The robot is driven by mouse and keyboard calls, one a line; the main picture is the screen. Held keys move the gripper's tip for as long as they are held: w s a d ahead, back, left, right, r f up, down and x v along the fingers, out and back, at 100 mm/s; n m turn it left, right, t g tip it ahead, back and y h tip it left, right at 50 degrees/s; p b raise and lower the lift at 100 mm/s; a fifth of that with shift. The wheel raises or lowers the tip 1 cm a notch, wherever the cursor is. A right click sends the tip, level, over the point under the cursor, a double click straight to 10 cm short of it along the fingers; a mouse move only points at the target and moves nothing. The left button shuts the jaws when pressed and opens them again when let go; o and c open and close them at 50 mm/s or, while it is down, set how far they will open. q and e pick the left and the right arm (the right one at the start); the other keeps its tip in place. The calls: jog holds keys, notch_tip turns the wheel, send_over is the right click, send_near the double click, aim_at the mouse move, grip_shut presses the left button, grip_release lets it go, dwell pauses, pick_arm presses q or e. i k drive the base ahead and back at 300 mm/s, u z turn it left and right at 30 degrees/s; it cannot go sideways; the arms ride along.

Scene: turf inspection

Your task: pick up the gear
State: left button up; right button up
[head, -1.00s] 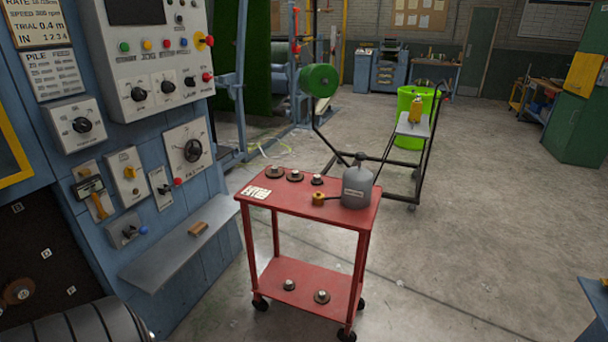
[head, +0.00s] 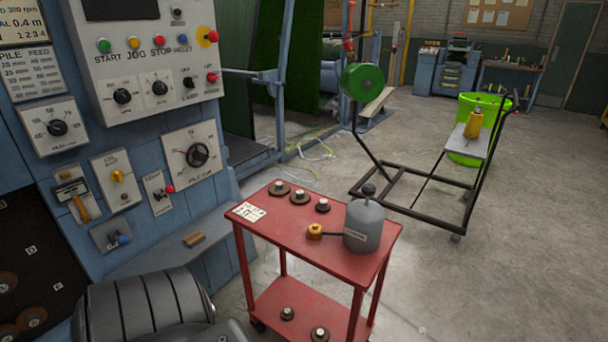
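Several dark, round, gear-like pieces with pale hubs are in the head view; I cannot make out teeth, nor tell which one is the task's gear. On the red cart's top (head: 290,235), near its back left edge, lie a wider one (head: 279,188), a middle one (head: 300,196) and a smaller one (head: 323,205). On the cart's lower shelf lie another small one (head: 287,313) and a slightly bigger one (head: 320,333), close to the picture's bottom edge. Neither of my grippers is in view.
A grey can (head: 363,228) with a brass spout end (head: 315,231) stands on the cart's right. A blue control panel (head: 110,150) with a ledge (head: 165,252) stands left of the cart. A black wheeled frame (head: 410,205) is behind. Floor to the right is clear.

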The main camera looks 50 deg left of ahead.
aim_at(299, 196)
jog(key=u, duration=1.65)
